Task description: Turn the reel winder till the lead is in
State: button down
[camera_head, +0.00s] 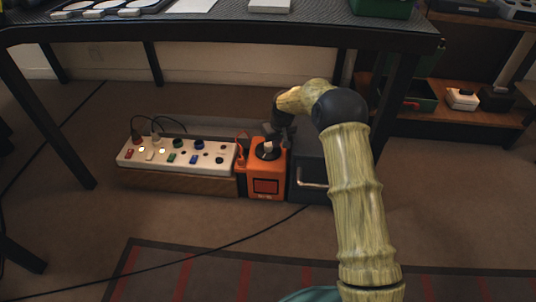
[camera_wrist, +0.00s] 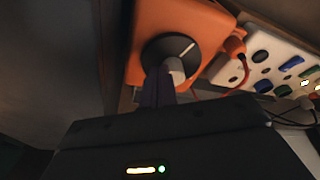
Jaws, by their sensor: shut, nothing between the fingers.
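The reel winder is an orange box (camera_head: 265,187) on the floor under the table, with a round black dial on top. The box also fills the upper middle of the wrist view (camera_wrist: 150,18). The dial (camera_wrist: 155,51) carries a pale grey knob (camera_wrist: 176,68) and a light line. An orange lead (camera_wrist: 241,72) with an orange plug (camera_wrist: 235,45) runs beside the box at the white socket strip. My gripper (camera_wrist: 158,85) is shut and empty, its dark fingertips right at the knob; I cannot tell whether they touch it. The head view shows it above the dial (camera_head: 270,143).
The white socket strip (camera_head: 180,169) with several plugs and coloured switches stands left of the box. A dark drawer unit (camera_head: 308,170) with a metal handle stands right. The table edge (camera_head: 220,30) is overhead. A black cable (camera_head: 190,256) crosses the floor near a striped mat (camera_head: 200,283).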

aim_at(267, 155)
jog(key=shift+x, duration=0.85)
jog(key=shift+s, duration=0.2)
jog(key=shift+w+a+p, duration=0.15)
jog(key=shift+a+p, duration=0.05)
jog(key=shift+p, duration=0.25)
jog(key=shift+s+a+p, duration=0.45)
jog(key=shift+a+p, duration=0.05)
jog(key=shift+p, duration=1.6)
jog(key=shift+s+a+p, duration=0.1)
jog(key=shift+a+p, duration=0.45)
jog(key=shift+p, duration=0.7)
jog(key=shift+s+r, duration=0.1)
jog(key=shift+s+d+p, duration=0.1)
jog(key=shift+s+p, duration=0.2)
jog(key=shift+p, duration=0.25)
